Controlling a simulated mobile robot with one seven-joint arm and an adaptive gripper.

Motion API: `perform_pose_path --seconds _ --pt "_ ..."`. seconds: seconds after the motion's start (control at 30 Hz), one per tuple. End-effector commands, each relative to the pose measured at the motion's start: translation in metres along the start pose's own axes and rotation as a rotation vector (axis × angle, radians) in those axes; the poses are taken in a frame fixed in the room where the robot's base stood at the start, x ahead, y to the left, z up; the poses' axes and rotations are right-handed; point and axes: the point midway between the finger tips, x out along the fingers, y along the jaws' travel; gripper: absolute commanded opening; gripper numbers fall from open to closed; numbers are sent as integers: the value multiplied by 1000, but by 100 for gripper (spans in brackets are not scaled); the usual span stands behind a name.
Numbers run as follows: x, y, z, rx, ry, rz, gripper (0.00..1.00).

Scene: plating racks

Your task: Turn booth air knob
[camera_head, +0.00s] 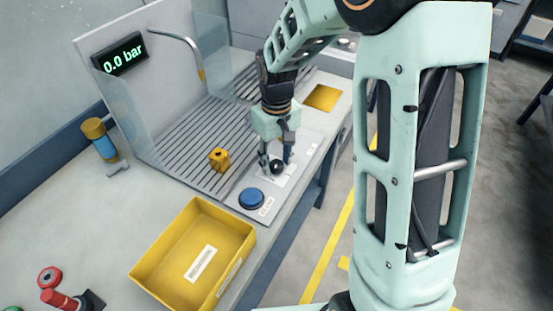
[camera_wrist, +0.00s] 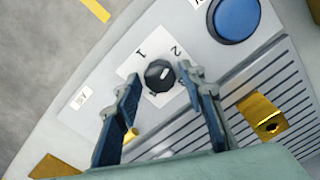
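The booth air knob (camera_wrist: 159,76) is a round black knob with a pale marker, on a white label plate marked 1 and 2. It also shows in the head view (camera_head: 277,166), partly covered by my gripper. My gripper (camera_wrist: 162,84) is open above the knob, one finger on each side, with gaps between the fingers and the knob. In the head view my gripper (camera_head: 277,163) points down at the panel. The display (camera_head: 120,54) on the booth wall reads 0.0 bar.
A blue button (camera_head: 251,199) sits on the panel beside the knob; it also shows in the wrist view (camera_wrist: 236,18). A yellow block (camera_head: 219,159) stands on the slatted grate (camera_head: 186,143). A yellow bin (camera_head: 158,245) is at the front. A clear screen and bent pipe stand behind.

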Motion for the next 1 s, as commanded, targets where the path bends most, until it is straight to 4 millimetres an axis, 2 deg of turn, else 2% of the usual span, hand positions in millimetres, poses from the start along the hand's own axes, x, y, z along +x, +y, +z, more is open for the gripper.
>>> perform_pose_path --seconds 0.3,0.43,0.8,1.0 --pt "-1 0 0 1 1 0 44" --pt "-11 0 -1 1 3 1 44" --pt "-86 1 -1 1 4 1 44" --pt "-113 0 -1 1 3 1 44"
